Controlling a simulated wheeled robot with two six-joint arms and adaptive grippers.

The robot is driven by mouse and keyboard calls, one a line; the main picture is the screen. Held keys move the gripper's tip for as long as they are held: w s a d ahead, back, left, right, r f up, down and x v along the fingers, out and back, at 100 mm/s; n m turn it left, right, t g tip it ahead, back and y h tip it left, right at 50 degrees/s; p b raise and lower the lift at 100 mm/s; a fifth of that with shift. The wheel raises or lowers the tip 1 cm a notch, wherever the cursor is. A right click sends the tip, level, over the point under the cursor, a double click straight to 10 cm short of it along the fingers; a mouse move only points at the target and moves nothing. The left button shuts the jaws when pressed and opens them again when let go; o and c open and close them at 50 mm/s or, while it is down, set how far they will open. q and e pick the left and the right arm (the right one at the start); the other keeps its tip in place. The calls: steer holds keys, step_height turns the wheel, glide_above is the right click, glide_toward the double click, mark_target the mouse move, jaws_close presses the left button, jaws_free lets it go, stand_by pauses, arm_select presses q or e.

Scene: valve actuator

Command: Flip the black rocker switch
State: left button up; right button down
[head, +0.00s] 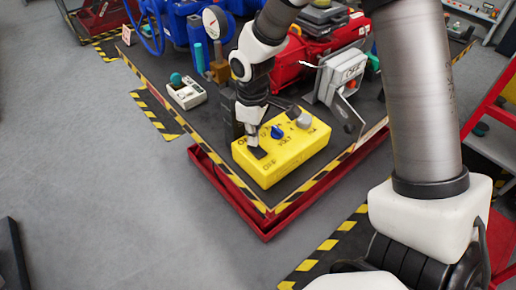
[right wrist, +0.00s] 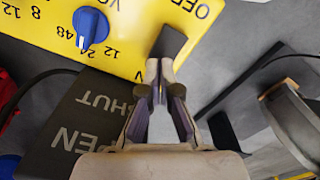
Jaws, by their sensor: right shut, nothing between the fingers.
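The yellow control box (head: 290,160) sits near the front corner of the dark table. Its black rocker switch (head: 258,153) is on the left end of the top face, by an OFF label. The switch also shows in the right wrist view (right wrist: 171,42) at the top centre. My right gripper (head: 252,139) points down at the box, shut and empty. In the right wrist view its fingertips (right wrist: 158,72) are together at the near end of the switch. I cannot tell whether they touch it or which way it is tipped. My left gripper is out of view.
A blue dial knob (head: 277,132) and a grey knob (head: 304,121) share the box top. A grey box on a bracket (head: 340,72) and red machinery (head: 290,62) stand behind. A small white device (head: 186,93) lies to the left.

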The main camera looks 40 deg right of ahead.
steer(key=shift+f, duration=0.6)
steer(key=shift+r, duration=0.15)
step_height(320, 180, up, 7)
steer(key=p, duration=0.7)
stand_by(0.5)
